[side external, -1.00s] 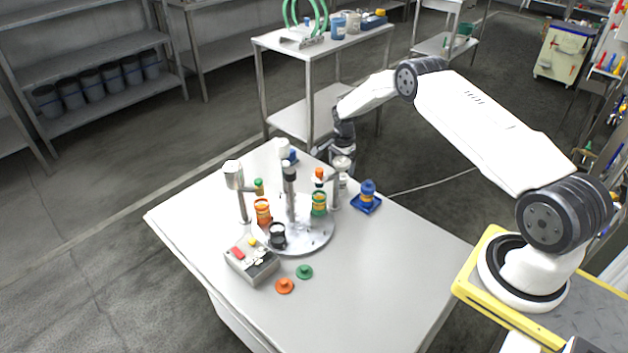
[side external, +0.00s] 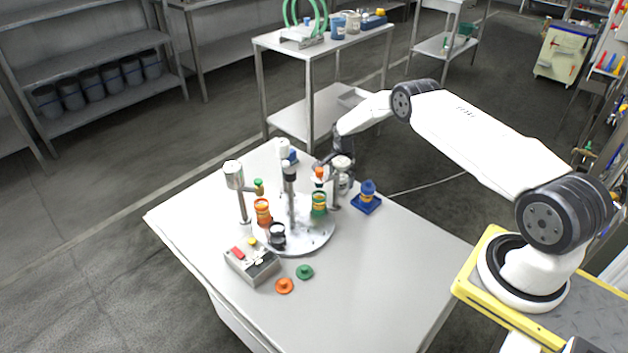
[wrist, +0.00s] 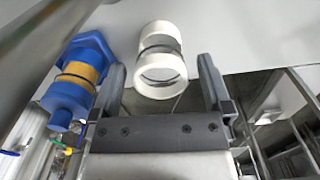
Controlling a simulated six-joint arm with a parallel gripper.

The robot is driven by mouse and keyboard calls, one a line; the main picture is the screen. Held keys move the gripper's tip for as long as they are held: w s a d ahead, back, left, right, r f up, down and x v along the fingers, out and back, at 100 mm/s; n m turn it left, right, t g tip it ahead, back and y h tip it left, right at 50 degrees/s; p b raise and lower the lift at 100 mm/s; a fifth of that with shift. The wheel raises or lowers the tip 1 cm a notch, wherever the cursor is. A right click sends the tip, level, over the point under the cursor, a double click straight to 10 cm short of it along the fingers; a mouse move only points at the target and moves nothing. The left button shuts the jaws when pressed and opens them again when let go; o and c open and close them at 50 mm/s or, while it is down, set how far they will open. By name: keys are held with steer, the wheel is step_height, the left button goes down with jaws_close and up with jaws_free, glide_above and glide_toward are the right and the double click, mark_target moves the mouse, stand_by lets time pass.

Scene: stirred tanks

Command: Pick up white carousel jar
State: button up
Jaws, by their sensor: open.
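The white carousel jar (wrist: 160,60) has a dark band and an open rim. In the wrist view it is ahead of my gripper (wrist: 161,78), between the lines of the two spread fingers, with nothing gripped. Whether a finger touches the jar cannot be told.
A blue jar with an orange band (wrist: 80,75) is close beside the left finger; the side view shows a blue jar (side external: 368,188) on a blue base. Stirrer posts (side external: 336,195), orange and green jars crowd the carousel. A control box (side external: 252,262) stands in front. The table's right side is clear.

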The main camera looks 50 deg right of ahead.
mark_target(341, 176)
steer(key=shift+c, duration=0.2)
steer(key=c, duration=1.3)
steer(key=shift+o, duration=0.2)
steer(key=shift+r, duration=0.15)
step_height(341, 176, up, 18)
stand_by(0.5)
